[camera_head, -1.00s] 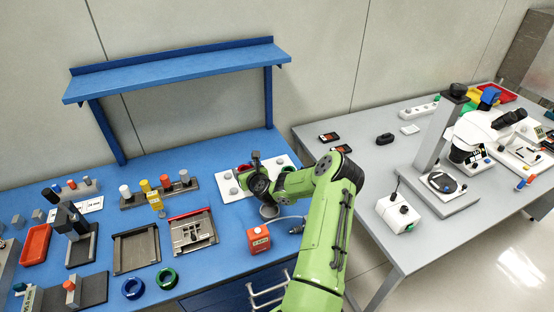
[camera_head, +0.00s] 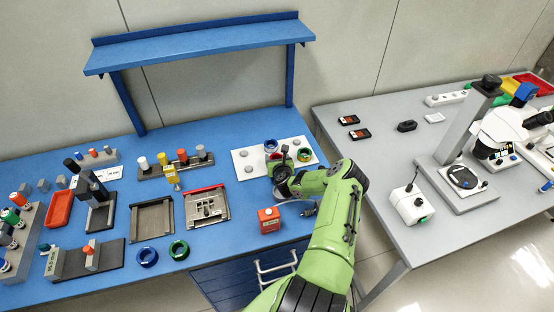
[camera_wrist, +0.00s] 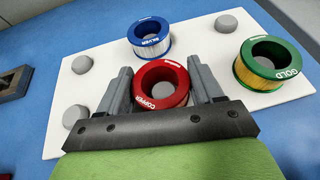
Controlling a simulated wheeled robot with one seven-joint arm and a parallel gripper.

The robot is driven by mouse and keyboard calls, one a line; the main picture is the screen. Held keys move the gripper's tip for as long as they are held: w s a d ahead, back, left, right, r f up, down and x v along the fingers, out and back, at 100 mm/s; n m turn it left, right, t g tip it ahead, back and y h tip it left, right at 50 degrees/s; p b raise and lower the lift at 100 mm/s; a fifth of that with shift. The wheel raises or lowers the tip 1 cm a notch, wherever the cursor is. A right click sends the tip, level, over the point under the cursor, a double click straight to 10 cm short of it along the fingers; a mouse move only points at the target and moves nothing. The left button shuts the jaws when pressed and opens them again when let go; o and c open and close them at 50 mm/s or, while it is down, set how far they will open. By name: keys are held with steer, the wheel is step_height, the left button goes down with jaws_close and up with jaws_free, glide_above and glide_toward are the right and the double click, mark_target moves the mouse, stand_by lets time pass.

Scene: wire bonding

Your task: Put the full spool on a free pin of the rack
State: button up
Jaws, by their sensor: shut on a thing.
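The copper-labelled red spool (camera_wrist: 160,86) is between the two fingers of my gripper (camera_wrist: 160,88), which is shut on it. I cannot tell whether it touches the white rack (camera_wrist: 110,88) or stands clear above it. On the rack, the silver-labelled blue spool (camera_wrist: 149,42) sits behind the red one, and the gold-labelled green spool (camera_wrist: 267,64) sits to the right. Bare grey pins show at the upper left (camera_wrist: 82,64), lower left (camera_wrist: 76,117) and upper right (camera_wrist: 226,23). In the head view my gripper (camera_head: 282,172) is over the rack (camera_head: 238,156).
An orange-red box (camera_head: 269,220) stands in front of the rack. Dark trays (camera_head: 152,220) and a row of coloured posts (camera_head: 176,165) are left of the rack.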

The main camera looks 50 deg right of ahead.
steer(key=shift+f, duration=0.2)
steer(key=o, duration=1)
steer(key=shift+r, duration=0.1)
steer(key=shift+o, duration=0.2)
